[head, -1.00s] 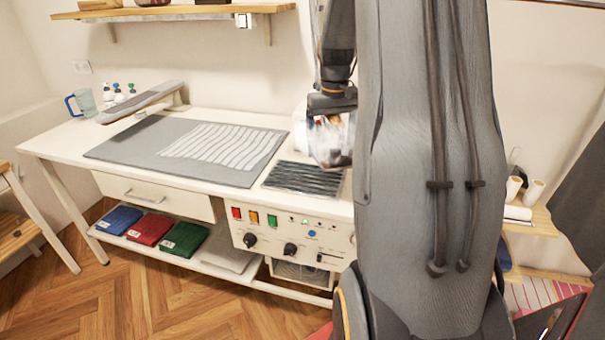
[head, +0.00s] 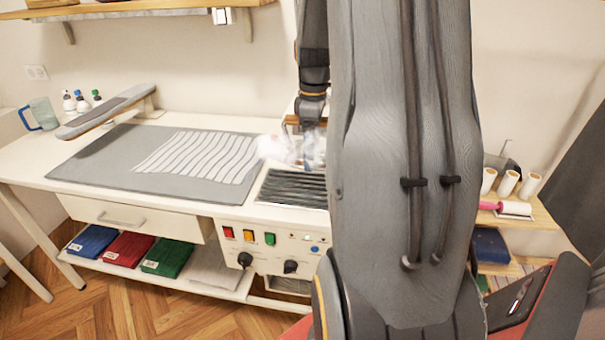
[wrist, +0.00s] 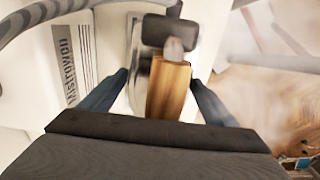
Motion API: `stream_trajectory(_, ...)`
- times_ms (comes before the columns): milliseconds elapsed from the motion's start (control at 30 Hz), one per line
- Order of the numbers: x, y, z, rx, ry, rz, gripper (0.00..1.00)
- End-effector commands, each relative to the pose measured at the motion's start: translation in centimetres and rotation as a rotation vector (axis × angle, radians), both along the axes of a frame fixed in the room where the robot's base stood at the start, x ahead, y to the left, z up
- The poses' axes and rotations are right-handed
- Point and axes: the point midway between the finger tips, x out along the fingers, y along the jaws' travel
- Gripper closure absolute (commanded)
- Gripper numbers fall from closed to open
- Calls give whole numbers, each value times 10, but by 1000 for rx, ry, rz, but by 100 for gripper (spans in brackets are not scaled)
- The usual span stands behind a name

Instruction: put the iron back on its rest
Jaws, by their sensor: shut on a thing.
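My gripper (head: 308,122) points down over the back right of the worktable, partly behind my own arm. It is shut on the wooden handle of the iron (wrist: 170,88), which lies between the two fingers in the wrist view (wrist: 158,95). White steam (head: 285,150) hides most of the iron's body in the head view. The dark ridged rest (head: 292,187) is set in the table right of the grey mat. The iron is above or behind the rest's far edge; I cannot tell whether they touch.
The grey pressing mat (head: 90,160) bears a striped cloth (head: 200,157). A small sleeve board (head: 105,112), several bottles and a blue-handled jug (head: 40,115) stand at the back left. A control panel (head: 268,243) is below the rest. A wall shelf (head: 150,8) hangs above.

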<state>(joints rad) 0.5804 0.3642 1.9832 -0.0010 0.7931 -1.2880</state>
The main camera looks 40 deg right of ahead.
Motion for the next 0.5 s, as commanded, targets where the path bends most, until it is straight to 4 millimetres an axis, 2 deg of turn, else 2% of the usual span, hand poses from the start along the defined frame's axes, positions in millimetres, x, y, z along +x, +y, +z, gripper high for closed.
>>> stream_trajectory(300,0,1,-40,0,0,7,81)
stream_trajectory(500,1,0,-52,-2,-3,4,81)
